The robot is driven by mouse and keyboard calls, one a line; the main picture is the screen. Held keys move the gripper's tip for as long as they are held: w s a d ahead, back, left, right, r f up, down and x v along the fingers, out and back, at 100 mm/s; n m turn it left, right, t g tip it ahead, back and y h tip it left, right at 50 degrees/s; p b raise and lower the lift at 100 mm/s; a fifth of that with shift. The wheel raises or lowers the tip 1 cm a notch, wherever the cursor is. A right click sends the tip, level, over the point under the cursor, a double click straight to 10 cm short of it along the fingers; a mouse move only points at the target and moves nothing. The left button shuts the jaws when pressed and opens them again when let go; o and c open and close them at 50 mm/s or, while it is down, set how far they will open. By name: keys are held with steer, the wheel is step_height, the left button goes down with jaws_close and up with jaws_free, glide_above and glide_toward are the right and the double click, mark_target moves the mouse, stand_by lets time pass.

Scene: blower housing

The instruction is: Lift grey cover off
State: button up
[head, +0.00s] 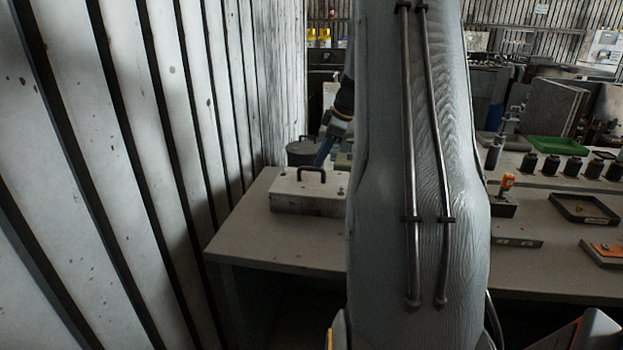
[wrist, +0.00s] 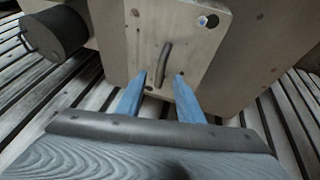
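The pale grey cover (head: 288,188) lies flat on the left part of the table, with a dark arched handle on its top. The right side of the cover is hidden behind my arm in the head view. In the wrist view the cover (wrist: 196,42) shows as a plate with the handle (wrist: 164,62) and round screw-like spots. My gripper (wrist: 160,78) has two blue fingers spread apart and empty. The handle shows ahead, between the fingertips; contact cannot be told.
A dark round canister (head: 301,153) stands behind the cover; a dark cylinder (wrist: 55,32) shows in the wrist view. A slatted wall (head: 150,130) rises close on the left. Right of my arm are a black tray (head: 584,209) and several dark bottles. Table (head: 268,240) front is clear.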

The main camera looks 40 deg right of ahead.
mark_target(314, 169)
steer(key=shift+p+x, duration=1.55)
steer(key=shift+x, duration=1.85)
steer(key=shift+a, duration=0.1)
steer(key=shift+c, duration=0.4)
jaws_close()
